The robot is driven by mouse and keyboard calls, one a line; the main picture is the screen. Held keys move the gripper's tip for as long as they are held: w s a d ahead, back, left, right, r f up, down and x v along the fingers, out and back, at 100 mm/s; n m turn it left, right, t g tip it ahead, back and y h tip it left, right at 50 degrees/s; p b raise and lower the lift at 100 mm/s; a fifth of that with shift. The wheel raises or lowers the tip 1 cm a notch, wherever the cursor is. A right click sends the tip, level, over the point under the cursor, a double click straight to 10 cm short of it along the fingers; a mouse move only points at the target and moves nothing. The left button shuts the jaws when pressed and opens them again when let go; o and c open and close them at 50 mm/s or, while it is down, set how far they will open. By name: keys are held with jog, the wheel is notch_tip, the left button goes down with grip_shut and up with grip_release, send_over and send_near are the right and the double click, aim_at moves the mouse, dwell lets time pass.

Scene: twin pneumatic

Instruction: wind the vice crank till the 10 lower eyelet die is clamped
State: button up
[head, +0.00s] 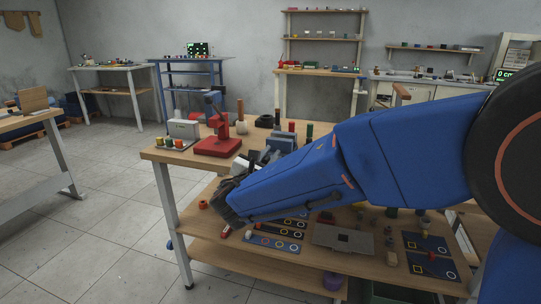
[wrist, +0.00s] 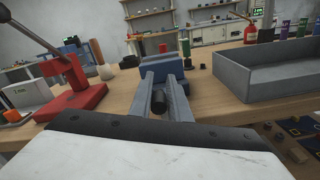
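The vice (wrist: 163,67) is a blue block on the wooden bench, straight ahead in the wrist view; in the head view it (head: 281,142) stands just beyond my arm's end. My gripper (wrist: 164,84) points at its near side with two grey fingers apart. A dark round knob (wrist: 159,103), apparently the crank's handle, lies between the fingers. I cannot tell whether the fingers press on it. A dark, reddish-edged piece (wrist: 163,48) shows at the vice's top; I cannot tell whether it is the eyelet die.
A red lever press (wrist: 72,88) stands left of the vice. A grey open tray (wrist: 262,88) stands to the right. A grey block with coloured dies (head: 184,130) is at the bench's left end. Marked mats (head: 272,243) and small parts lie on the lower shelf.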

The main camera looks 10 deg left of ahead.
jog(key=shift+o, duration=1.3)
jog(key=s+a, duration=0.1)
jog(key=s, duration=1.6)
jog(key=shift+s+a, duration=0.2)
